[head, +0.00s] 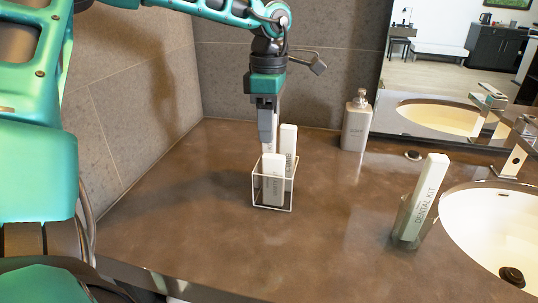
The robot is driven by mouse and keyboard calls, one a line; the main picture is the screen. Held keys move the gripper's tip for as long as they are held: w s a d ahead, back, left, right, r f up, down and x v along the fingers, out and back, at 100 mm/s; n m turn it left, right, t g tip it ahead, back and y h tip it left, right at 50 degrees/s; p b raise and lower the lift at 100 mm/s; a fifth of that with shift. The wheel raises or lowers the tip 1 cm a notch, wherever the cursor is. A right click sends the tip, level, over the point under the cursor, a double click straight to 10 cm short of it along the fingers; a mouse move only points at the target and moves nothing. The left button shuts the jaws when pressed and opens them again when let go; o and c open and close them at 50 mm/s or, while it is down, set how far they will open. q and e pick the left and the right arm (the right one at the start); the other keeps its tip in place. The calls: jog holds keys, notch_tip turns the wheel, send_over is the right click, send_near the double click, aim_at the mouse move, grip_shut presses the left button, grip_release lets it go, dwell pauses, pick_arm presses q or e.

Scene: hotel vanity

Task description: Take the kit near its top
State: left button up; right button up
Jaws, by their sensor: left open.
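My left gripper (268,145) points straight down at the back left of a white wire holder (272,209). Its fingers are open, but the gap between them is hard to see from this side. Two upright white kit boxes stand in the holder: a front one (273,182) and a taller-looking one (289,150) behind it to the right. The fingers are close to both boxes; I cannot tell whether they touch. A white box lettered DENTAL KIT (429,196) leans in a clear cup (405,229) by the sink, well right of the gripper. My right gripper is out of view.
A grey soap dispenser (356,122) stands at the back by the mirror. A white sink (490,235) with a chrome tap (517,150) is at the right. Tiled walls close the back and left. The brown counter (190,215) is bare left of the holder.

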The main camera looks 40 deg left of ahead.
pick_arm(q)
jog(key=shift+f, duration=0.35)
jog(key=shift+c, duration=0.3)
grip_shut()
